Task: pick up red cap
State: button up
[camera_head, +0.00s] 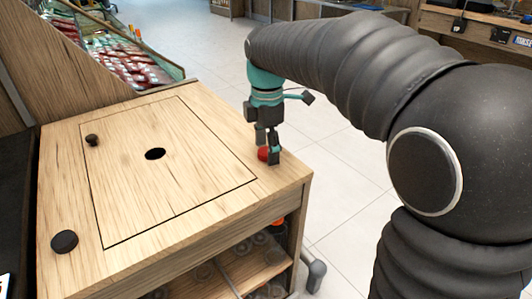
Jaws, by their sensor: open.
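The red cap (263,154) sits on the wooden counter top near its right edge. My gripper (268,155) points down at the cap, with its fingers at the cap's height. One finger stands in front of the cap and hides its right part. The jaws are open. I cannot tell whether the fingers touch the cap.
The wooden counter (215,208) has a square panel with a dark hole (155,154). A small dark knob (92,140) and a black round cap (64,242) are on its left side. Shelves below hold clear items. A produce display (115,52) stands behind.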

jog(key=c, duration=0.8)
jog(key=shift+o, duration=0.2)
